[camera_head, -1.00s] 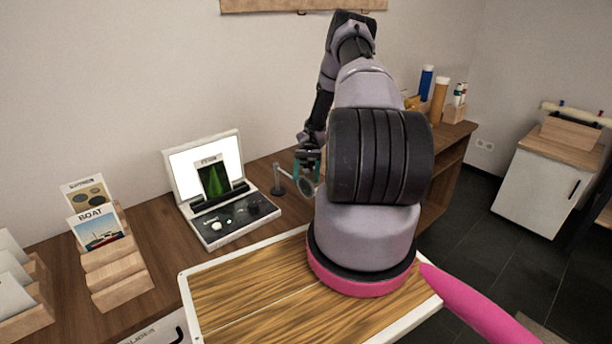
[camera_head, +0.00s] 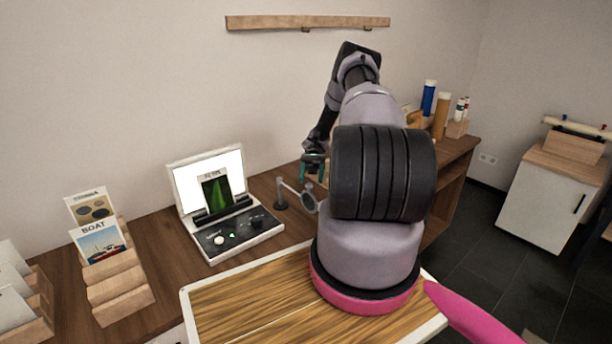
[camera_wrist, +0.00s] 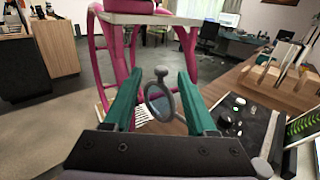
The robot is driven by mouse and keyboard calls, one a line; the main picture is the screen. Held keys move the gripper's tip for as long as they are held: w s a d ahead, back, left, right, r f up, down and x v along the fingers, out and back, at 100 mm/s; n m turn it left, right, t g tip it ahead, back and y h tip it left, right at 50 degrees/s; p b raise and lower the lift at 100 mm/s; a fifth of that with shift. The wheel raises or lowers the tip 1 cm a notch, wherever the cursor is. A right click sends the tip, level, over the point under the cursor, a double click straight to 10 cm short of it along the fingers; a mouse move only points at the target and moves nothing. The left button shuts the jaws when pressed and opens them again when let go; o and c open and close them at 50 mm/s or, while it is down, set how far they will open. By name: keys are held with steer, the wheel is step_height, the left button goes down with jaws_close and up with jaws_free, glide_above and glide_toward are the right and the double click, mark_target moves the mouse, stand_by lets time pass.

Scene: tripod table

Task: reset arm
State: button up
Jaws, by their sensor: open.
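My gripper (camera_head: 313,168) is above the wooden table, past the wooden board, and looks small in the head view, partly behind my arm. In the wrist view its two teal fingers (camera_wrist: 158,95) stand apart with nothing held between them. A grey round lens on a stand (camera_wrist: 160,98) shows beyond and between the fingers in the wrist view. In the head view this lens stand (camera_head: 296,195) is on the table just below the gripper. I cannot tell the exact gap between them.
A light-box device (camera_head: 222,205) with a green picture stands left of the lens stand. Wooden card racks (camera_head: 115,280) stand farther left. Bottles (camera_head: 440,115) stand at the back right. A wooden rail (camera_head: 305,22) hangs on the wall. A white cabinet (camera_head: 545,195) stands at right.

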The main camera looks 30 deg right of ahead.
steer(key=s+a+r+n+t+h, duration=0.1)
steer(key=a+r+t+h, duration=0.25)
steer(key=r, duration=0.75)
steer(key=s+a+r+n+t+h, duration=0.1)
steer(key=a+r+n+t+h, duration=0.2)
steer(key=r, duration=0.8)
steer(key=s+a+r+t, duration=0.5)
steer(key=s+r+t, duration=0.1)
steer(key=r+t, duration=0.2)
steer(key=s+a+r+m+t+h, duration=0.1)
steer(key=s+a+r+t, duration=0.4)
steer(key=s+r+t, duration=0.1)
step_height(320, 180, up, 2)
steer(key=shift+s+r+t, duration=0.1)
steer(key=shift+s+t, duration=0.3)
steer(key=shift+t, duration=0.45)
steer(key=shift+h, duration=0.25)
